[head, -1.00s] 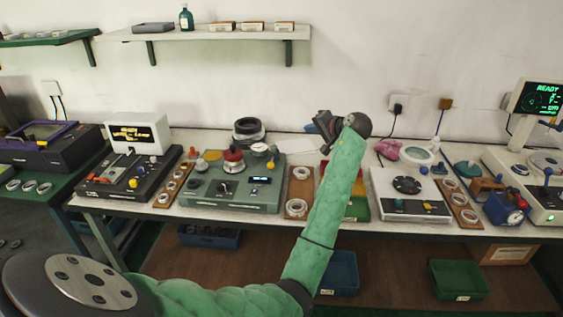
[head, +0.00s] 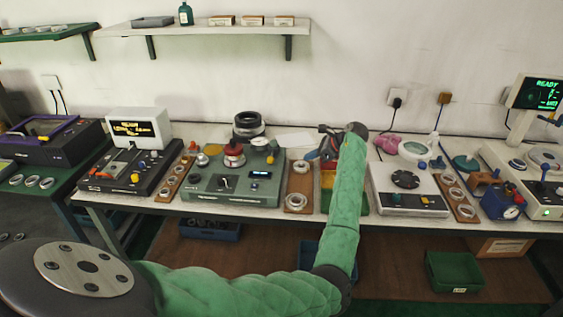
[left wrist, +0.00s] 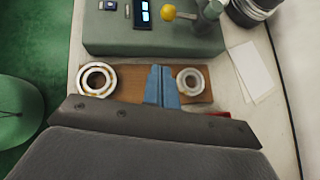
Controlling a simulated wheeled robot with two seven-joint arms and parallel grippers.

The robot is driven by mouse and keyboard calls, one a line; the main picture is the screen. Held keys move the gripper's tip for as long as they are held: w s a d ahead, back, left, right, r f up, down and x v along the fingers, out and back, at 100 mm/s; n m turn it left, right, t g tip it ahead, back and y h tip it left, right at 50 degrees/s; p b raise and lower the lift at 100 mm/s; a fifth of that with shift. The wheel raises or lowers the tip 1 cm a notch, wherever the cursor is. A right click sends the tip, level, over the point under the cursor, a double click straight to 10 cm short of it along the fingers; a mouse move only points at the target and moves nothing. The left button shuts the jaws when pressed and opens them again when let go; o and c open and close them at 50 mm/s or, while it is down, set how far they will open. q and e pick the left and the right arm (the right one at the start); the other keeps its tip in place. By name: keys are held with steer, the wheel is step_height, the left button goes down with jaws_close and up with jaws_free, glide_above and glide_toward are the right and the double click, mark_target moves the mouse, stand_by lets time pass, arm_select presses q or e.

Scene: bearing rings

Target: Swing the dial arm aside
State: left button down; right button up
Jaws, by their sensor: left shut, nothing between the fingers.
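The green bench device (head: 205,187) stands left of centre on the bench, with a red-topped part (head: 233,155) on it. A small dial (head: 259,142) sits at its back right, above a yellow knob (head: 270,158). In the left wrist view, the yellow knob (left wrist: 168,12) shows on a short rod beside a grey-green post (left wrist: 208,15); the dial face cannot be made out there. My left gripper (head: 314,154) is right of the device, apart from the knob. Its blue fingertips (left wrist: 162,86) are shut and empty, above a wooden board (left wrist: 135,82).
The board carries two bearing rings (left wrist: 97,79) (left wrist: 190,81), one each side of my fingers. Black rings (head: 248,124) are stacked behind the device. White paper (left wrist: 249,70) lies on the bench. A white device (head: 408,190) stands to the right.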

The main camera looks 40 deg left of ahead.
arm_select(q)
steer(key=shift+m, duration=0.4)
steer(key=p+x, duration=0.3)
steer(key=x, duration=0.7)
steer(key=shift+s+a+p, duration=0.1)
steer(key=shift+p, duration=0.25)
steer(key=shift+s+a+r+p, duration=0.15)
steer(key=shift+a+p, duration=0.15)
steer(key=shift+a, duration=0.3)
steer(key=shift+s+a+r+p, duration=0.1)
steer(key=shift+s+a+p, duration=0.15)
steer(key=shift+a, duration=0.35)
steer(key=shift+s+a+r+p, duration=0.1)
steer(key=shift+a+p, duration=0.2)
steer(key=shift+a, duration=0.3)
arm_select(e)
steer(key=s+d+f, duration=0.1)
steer(key=f, duration=0.5)
steer(key=s+d+f+t, duration=0.1)
steer(key=s+d+f, duration=0.1)
steer(key=f, duration=0.3)
steer(key=shift+d+f, duration=0.3)
steer(key=shift+f, duration=0.1)
